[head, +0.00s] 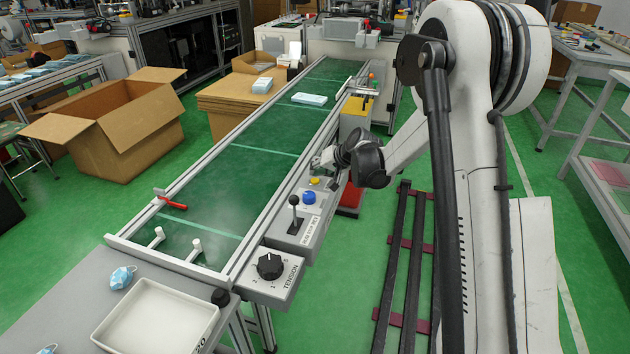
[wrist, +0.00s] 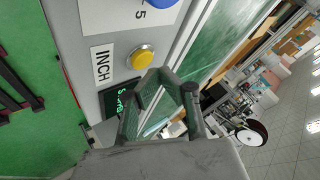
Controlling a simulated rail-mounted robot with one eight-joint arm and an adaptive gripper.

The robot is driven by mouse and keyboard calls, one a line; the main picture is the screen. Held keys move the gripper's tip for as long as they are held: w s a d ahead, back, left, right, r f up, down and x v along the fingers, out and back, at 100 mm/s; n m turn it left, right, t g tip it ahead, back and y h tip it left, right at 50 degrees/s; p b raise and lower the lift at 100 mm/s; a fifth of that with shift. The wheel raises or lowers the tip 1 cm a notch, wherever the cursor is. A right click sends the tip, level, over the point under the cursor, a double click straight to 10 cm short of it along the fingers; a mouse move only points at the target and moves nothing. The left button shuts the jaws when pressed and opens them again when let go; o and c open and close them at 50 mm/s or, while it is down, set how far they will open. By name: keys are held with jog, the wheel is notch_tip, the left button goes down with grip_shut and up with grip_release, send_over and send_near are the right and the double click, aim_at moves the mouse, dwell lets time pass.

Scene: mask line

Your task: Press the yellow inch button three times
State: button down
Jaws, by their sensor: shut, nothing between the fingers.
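The yellow inch button (head: 314,181) sits on the grey control box beside the conveyor, just past a blue knob (head: 309,198). In the wrist view the yellow button (wrist: 142,57) is round, next to a white INCH label (wrist: 103,65). My gripper (head: 318,164) is just beyond the button in the head view, apart from it as far as I can tell. In the wrist view my gripper (wrist: 167,80) is shut and empty, its tips close to the button's lower right. Whether the button is pressed in cannot be told.
A black lever (head: 294,213) and a TENSION dial (head: 269,265) stand nearer on the control box. A small display (wrist: 125,101) with green characters is partly hidden behind my finger. The green conveyor belt (head: 232,166) runs alongside, with a mask pack (head: 309,99) on it.

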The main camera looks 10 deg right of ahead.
aim_at(316, 180)
jog(key=shift+r+p, duration=1.3)
jog(key=shift+r, duration=1.2)
